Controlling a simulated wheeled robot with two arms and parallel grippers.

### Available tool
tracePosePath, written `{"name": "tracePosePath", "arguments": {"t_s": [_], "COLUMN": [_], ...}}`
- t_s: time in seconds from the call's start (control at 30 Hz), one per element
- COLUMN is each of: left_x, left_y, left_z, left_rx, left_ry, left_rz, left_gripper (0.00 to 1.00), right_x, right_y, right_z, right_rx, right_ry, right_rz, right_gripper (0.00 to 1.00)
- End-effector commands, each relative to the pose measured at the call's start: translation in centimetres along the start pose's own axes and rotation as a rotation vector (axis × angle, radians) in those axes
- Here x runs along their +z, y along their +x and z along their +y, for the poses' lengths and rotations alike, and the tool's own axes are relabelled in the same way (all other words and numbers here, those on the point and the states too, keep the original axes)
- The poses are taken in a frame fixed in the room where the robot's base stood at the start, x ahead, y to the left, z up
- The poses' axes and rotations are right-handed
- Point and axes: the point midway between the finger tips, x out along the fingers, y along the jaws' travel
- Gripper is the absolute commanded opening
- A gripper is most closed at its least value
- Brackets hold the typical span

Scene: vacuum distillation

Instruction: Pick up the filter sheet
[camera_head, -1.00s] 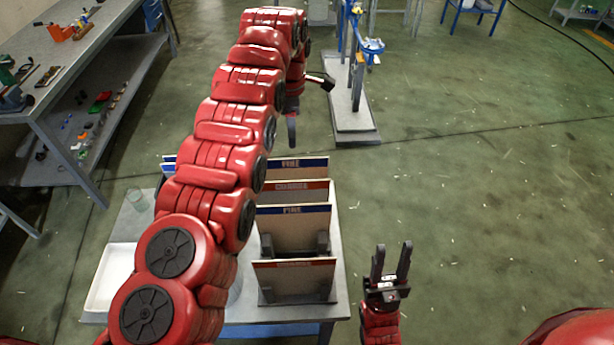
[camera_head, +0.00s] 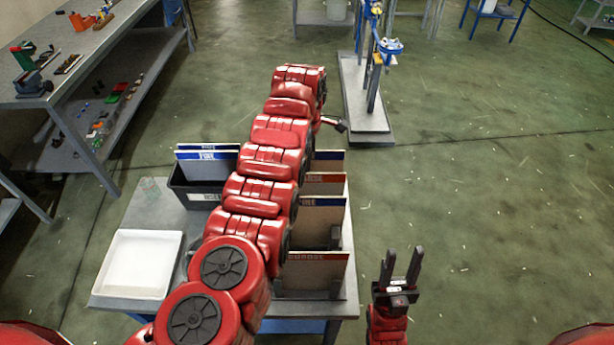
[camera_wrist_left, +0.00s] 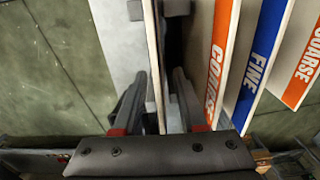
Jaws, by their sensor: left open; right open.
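Several thin filter sheets stand upright in dark holders on the right of the table. In the head view the rearmost has a blue label (camera_head: 327,156), partly hidden by my arm; in front stand an orange COARSE sheet (camera_head: 323,178), a blue-labelled sheet (camera_head: 319,222) and the front COARSE sheet (camera_head: 319,274). In the left wrist view my left gripper (camera_wrist_left: 159,77) is open, its fingers on both sides of an edge-on sheet (camera_wrist_left: 151,45); contact is unclear. COARSE (camera_wrist_left: 218,50), FINE (camera_wrist_left: 262,50) and COARSE sheets stand to its right. My right gripper (camera_head: 402,268) is open, empty, right of the table.
A dark bin (camera_head: 197,193) with blue-labelled sheets stands at the back left. A blue-grey stand (camera_head: 372,122) is on the floor beyond. The floor to the right is clear.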

Motion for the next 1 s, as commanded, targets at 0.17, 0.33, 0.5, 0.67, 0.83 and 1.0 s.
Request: {"name": "tracePosePath", "arguments": {"t_s": [0.17, 0.33, 0.5, 0.67, 0.83, 1.0], "left_x": [-0.1, 0.0, 0.0, 0.0, 0.0, 0.0], "left_y": [2.5, 3.5, 3.4, 3.4, 3.4, 3.4], "left_z": [0.0, 0.0, 0.0, 0.0, 0.0, 0.0], "left_rx": [-0.002, -0.002, -0.001, 0.000, 0.000, 0.000], "left_ry": [-0.001, 0.000, 0.000, 0.000, -0.001, -0.001], "left_rz": [0.001, 0.001, 0.000, 0.000, 0.000, 0.000], "left_gripper": [0.41, 0.41, 0.41, 0.14, 0.00, 0.00], "right_x": [-0.2, -0.2, -0.2, -0.2, -0.2, -0.2], "right_y": [1.4, 1.4, 1.4, 1.4, 1.4, 1.4], "right_z": [0.1, 0.1, 0.1, 0.1, 0.1, 0.1], "right_rx": [0.000, 0.000, 0.000, 0.000, 0.000, 0.000], "right_ry": [0.000, 0.000, 0.000, 0.000, 0.000, 0.000], "right_rz": [0.000, 0.000, 0.000, 0.000, 0.000, 0.000], "right_gripper": [0.41, 0.41, 0.41, 0.41, 0.41, 0.41]}}
